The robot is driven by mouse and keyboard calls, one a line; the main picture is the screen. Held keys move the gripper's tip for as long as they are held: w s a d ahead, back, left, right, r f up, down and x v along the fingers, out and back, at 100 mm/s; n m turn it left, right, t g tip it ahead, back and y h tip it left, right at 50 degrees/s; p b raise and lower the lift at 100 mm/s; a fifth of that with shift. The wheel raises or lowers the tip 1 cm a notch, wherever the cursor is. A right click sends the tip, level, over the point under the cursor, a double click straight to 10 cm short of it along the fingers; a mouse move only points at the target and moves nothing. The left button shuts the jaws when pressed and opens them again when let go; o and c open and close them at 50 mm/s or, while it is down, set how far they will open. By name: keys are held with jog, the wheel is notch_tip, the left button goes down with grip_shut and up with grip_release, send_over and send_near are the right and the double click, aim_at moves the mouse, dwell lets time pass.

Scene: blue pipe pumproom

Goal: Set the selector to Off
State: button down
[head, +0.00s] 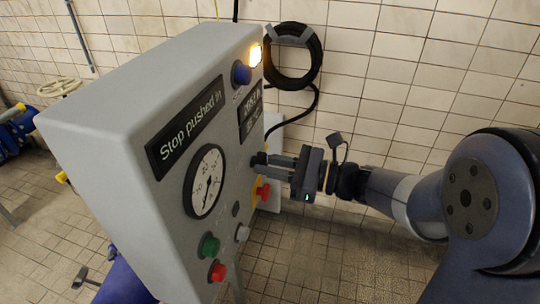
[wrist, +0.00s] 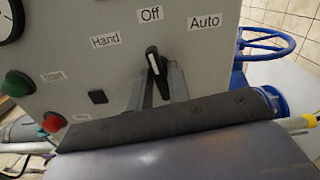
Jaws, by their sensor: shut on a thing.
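The selector (wrist: 154,62) is a black knob with a white pointer line on the grey panel. The labels Hand (wrist: 106,41), Off (wrist: 150,14) and Auto (wrist: 204,22) sit around it. In the wrist view the pointer is nearly upright, toward Off, leaning slightly left. My gripper (wrist: 159,80) has a finger on each side of the knob and is shut on it. In the head view my gripper (head: 272,160) reaches the panel from the right; the selector is mostly hidden by the fingers there.
The grey control box (head: 110,130) carries a gauge (head: 205,181), a green button (head: 209,246), a red button (head: 217,271) and a lit lamp (head: 255,55). A red knob (head: 263,192) is just below my gripper. A black hose coil (head: 293,55) hangs on the tiled wall.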

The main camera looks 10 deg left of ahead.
jog(key=shift+m+p, duration=0.45)
jog(key=shift+m, duration=0.15)
jog(key=c, duration=1.5)
grip_release()
jog(key=d+b, duration=0.1)
jog(key=d, duration=0.6)
jog(key=s+d+b, duration=0.1)
jog(key=d, duration=0.2)
jog(key=shift+d+b, duration=0.35)
jog(key=shift+d, duration=0.05)
